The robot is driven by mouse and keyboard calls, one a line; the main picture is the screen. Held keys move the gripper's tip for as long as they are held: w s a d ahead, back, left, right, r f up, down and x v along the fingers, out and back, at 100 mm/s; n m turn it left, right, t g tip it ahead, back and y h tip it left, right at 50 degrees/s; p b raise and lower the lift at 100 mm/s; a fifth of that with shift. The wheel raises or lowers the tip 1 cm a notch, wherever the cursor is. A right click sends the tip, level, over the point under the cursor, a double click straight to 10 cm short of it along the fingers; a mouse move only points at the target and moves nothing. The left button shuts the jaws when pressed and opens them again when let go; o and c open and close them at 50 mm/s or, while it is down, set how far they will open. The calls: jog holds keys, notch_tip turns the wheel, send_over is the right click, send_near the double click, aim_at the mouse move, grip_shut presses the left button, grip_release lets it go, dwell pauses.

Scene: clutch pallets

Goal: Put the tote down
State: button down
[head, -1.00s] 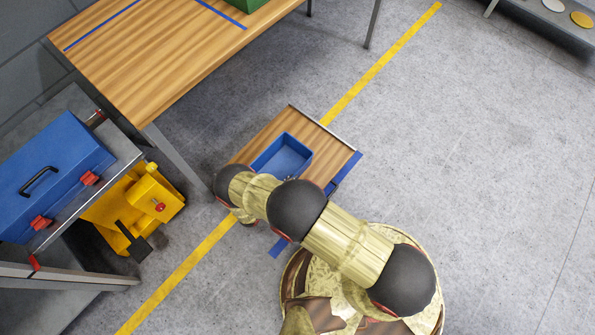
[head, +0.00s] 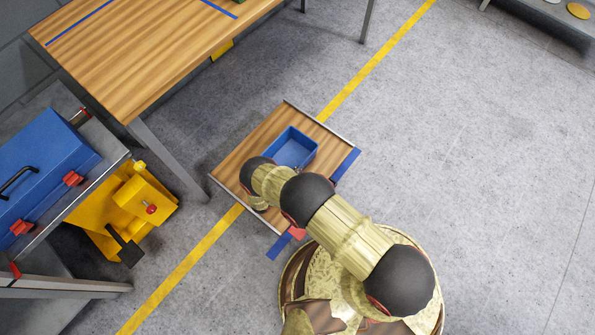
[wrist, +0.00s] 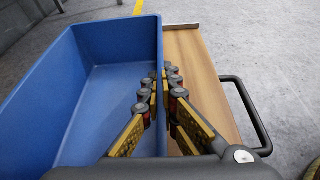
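The blue tote (head: 295,146) is an open box over the wood-topped low stand (head: 240,155) in the head view. In the wrist view the tote (wrist: 105,90) fills the left side and looks empty and upright. My gripper (wrist: 163,76) straddles the tote's right wall, one finger inside and one outside, with the tips close together on the wall. The stand's wood top (wrist: 195,65) shows to the right of the tote. I cannot tell whether the tote's bottom touches the stand. In the head view my arm hides the gripper.
A long wooden workbench (head: 130,50) stands at the upper left. A blue toolbox (head: 45,165) on a grey table and a yellow piece of equipment (head: 125,210) are at the left. A yellow line (head: 375,75) crosses the floor. Floor to the right is clear.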

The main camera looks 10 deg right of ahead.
jog(key=shift+w+a+r, duration=0.1)
jog(key=c, duration=2.5)
grip_release()
jog(key=o, duration=0.4)
jog(key=shift+c, duration=0.2)
jog(key=shift+o, duration=0.5)
